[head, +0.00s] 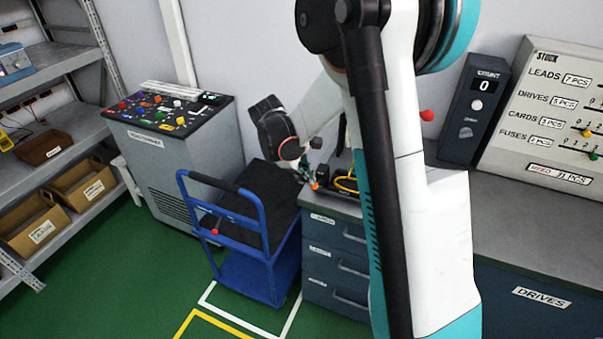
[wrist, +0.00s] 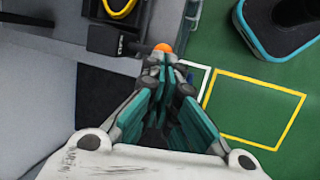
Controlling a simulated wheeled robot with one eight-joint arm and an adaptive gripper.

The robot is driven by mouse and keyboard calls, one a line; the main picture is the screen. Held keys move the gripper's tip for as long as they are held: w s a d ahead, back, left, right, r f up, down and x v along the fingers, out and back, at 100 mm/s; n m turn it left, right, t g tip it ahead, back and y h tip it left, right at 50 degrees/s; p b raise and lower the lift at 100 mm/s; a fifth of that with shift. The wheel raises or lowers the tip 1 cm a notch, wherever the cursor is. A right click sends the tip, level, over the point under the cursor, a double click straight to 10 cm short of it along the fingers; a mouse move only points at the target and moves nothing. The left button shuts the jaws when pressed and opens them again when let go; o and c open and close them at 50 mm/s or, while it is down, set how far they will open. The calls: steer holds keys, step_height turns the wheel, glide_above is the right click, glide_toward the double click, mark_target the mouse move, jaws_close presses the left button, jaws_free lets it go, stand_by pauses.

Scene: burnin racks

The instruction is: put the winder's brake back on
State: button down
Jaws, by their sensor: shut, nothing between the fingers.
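The winder (wrist: 108,38) is a dark unit on top of the drawer cabinet, with a yellow coil (wrist: 122,8) beside it. An orange knob (wrist: 163,47), seemingly the brake's handle, sticks out at its side. In the head view the knob (head: 315,185) and coil (head: 346,183) show at the cabinet's back left corner, partly behind my arm. My gripper (wrist: 166,62) is shut and empty. Its fingertips are right at the knob in the wrist view; whether they touch it I cannot tell.
A blue trolley (head: 262,238) stands left of the drawer cabinet (head: 335,262). A grey console (head: 170,165) with coloured knobs is behind it, and shelves (head: 62,150) with bins are at far left. A counter display (head: 475,105) and stock board (head: 550,115) stand on the right bench.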

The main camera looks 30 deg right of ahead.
steer(key=shift+f, duration=0.15)
stand_by(0.3)
steer(key=shift+s+a+f+h+b, duration=0.1)
steer(key=shift+s+a+h+b, duration=0.05)
steer(key=shift+h+b, duration=0.2)
steer(key=shift+s+a+f+t+h+b, duration=0.15)
steer(key=shift+f+t+h+b, duration=0.15)
steer(key=shift+t+h+b, duration=0.15)
steer(key=f+b, duration=0.1)
steer(key=f+t+h+b, duration=0.1)
steer(key=b, duration=0.1)
steer(key=a+f+h+b, duration=0.1)
steer(key=f+b, duration=0.1)
steer(key=shift+s+m+t, duration=0.35)
steer(key=shift+s+m, duration=0.05)
steer(key=shift+r, duration=0.2)
steer(key=shift+r+p, duration=0.35)
steer(key=shift+r, duration=0.3)
steer(key=shift+a+r, duration=0.1)
steer(key=shift+a, duration=0.05)
